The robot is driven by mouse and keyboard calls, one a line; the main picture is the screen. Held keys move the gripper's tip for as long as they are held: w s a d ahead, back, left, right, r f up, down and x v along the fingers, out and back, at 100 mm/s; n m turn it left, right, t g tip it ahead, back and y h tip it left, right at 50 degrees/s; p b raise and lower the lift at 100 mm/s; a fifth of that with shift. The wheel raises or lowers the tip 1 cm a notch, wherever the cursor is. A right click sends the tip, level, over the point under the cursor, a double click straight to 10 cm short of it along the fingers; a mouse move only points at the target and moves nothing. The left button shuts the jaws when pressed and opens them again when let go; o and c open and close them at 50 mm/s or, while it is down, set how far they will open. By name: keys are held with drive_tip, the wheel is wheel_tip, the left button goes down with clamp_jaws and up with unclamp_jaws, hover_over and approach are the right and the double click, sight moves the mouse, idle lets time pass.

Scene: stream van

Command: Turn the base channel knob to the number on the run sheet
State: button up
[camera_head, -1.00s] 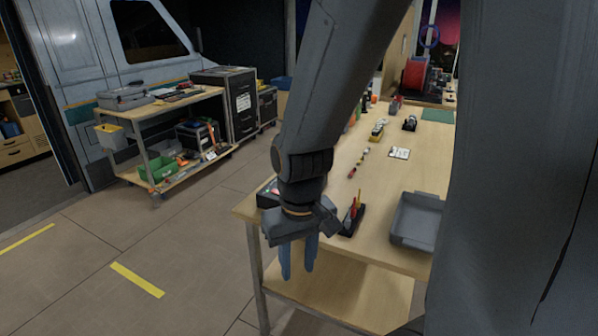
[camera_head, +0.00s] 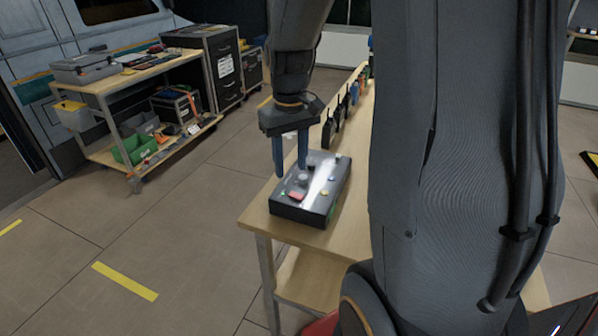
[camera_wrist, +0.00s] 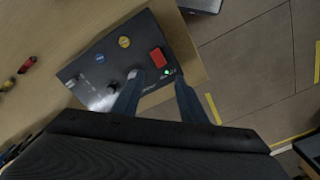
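A dark control box (camera_head: 318,210) sits on the near left end of the wooden bench. In the wrist view, the box (camera_wrist: 148,22) bears a blue knob (camera_wrist: 99,57), a yellow knob (camera_wrist: 124,41), a red switch (camera_wrist: 157,57), a green light (camera_wrist: 167,72) and several grey knobs. Their labels are too small to read, so I cannot tell which is the base channel knob. My gripper (camera_head: 291,170) is open above the box's left part, fingers pointing down. In the wrist view, the left finger overlaps a grey knob (camera_wrist: 132,74); contact is unclear. I see no run sheet.
Several dark handheld items (camera_head: 340,113) stand in a row on the bench (camera_head: 257,217) behind the box. A wooden cart (camera_head: 108,86) with bins and cases stands at the back left. The floor (camera_head: 190,210) left of the bench is open.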

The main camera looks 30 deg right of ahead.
hover_over(303, 177)
drive_tip(key=shift+a+r, duration=0.2)
drive_tip(key=shift+r, duration=0.1)
drive_tip(key=shift+d+f, duration=0.15)
drive_tip(key=shift+d, duration=0.15)
wheel_tip(303, 177, down, 7)
drive_tip(key=shift+a+f+p, duration=0.1)
drive_tip(key=shift+f+p, duration=0.05)
drive_tip(key=shift+p, duration=0.15)
clamp_jaws()
